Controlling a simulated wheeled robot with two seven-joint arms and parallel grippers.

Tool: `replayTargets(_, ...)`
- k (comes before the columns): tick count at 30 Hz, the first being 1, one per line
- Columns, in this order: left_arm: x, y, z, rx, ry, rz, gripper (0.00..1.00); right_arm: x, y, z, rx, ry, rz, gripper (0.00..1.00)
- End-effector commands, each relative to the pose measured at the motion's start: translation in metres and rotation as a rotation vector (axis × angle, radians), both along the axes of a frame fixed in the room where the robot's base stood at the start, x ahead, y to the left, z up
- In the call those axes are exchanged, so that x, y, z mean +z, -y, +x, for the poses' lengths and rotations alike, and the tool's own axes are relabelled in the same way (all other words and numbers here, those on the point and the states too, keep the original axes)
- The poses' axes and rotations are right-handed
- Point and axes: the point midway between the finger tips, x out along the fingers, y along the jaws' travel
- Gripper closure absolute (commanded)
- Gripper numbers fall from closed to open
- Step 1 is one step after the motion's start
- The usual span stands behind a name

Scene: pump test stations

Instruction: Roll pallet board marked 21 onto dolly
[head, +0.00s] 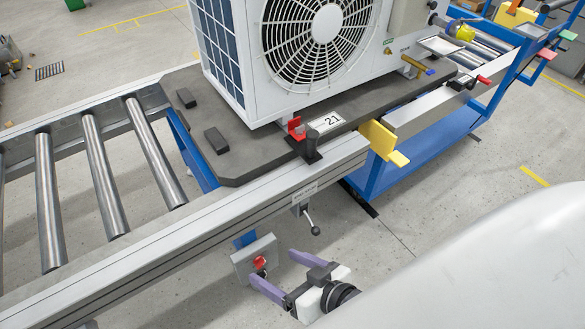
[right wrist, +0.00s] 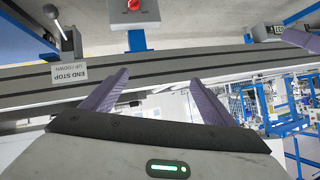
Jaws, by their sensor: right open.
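The dark grey pallet board (head: 235,165) with label 21 (head: 330,121) lies on the roller conveyor (head: 120,238) in the head view, bearing a large white fan unit (head: 275,50). Its right part reaches past the yellow bracket (head: 383,138) at the rail's end, toward the blue dolly (head: 425,150). Contact beneath the board is hidden. My right gripper (head: 274,268) is open and empty, in front of the near rail and below the lever (head: 309,218). In the right wrist view its purple fingers (right wrist: 160,85) stand apart, close to the rail.
The END STOP UP/DOWN label (right wrist: 73,74) sits beside the black-knobbed lever (right wrist: 50,14) in the right wrist view. A grey box (head: 254,262) with a red button hangs below the rail. A black post (head: 311,147) stands at the board's near edge. Bare rollers lie left.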

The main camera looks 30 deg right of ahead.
Motion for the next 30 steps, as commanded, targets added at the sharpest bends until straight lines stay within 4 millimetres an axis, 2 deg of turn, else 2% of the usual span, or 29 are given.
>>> replayTargets(1,-0.015,0.001,0.001,0.001,0.003,-0.004,0.69,0.009,-0.004,0.023,-0.037,0.083,0.106,0.18)
replayTargets(4,-0.029,0.002,0.004,0.003,0.008,-0.013,0.69,0.051,0.002,0.067,-0.161,0.258,0.371,0.18)
replayTargets(6,-0.037,0.004,0.006,0.004,0.015,-0.020,0.69,0.076,0.022,0.092,-0.273,0.365,0.556,0.18)
replayTargets(9,-0.047,0.005,0.006,0.005,0.022,-0.028,0.69,0.096,0.063,0.117,-0.462,0.479,0.795,0.18)
replayTargets(12,-0.057,0.006,0.002,0.003,0.020,-0.034,0.69,0.096,0.108,0.131,-0.660,0.544,0.981,0.18)
replayTargets(15,-0.063,0.007,0.002,0.002,0.021,-0.037,0.69,0.083,0.142,0.136,-0.832,0.569,1.109,0.18)
replayTargets(18,-0.066,0.007,0.002,0.001,0.022,-0.040,0.69,0.069,0.164,0.138,-0.959,0.573,1.182,0.18)
replayTargets(25,-0.065,0.008,0.001,0.000,0.025,-0.044,0.69,0.058,0.182,0.144,-1.058,0.566,1.231,0.18)
replayTargets(30,-0.069,0.008,0.000,0.001,0.024,-0.046,0.69,0.058,0.195,0.166,-1.057,0.569,1.228,0.18)
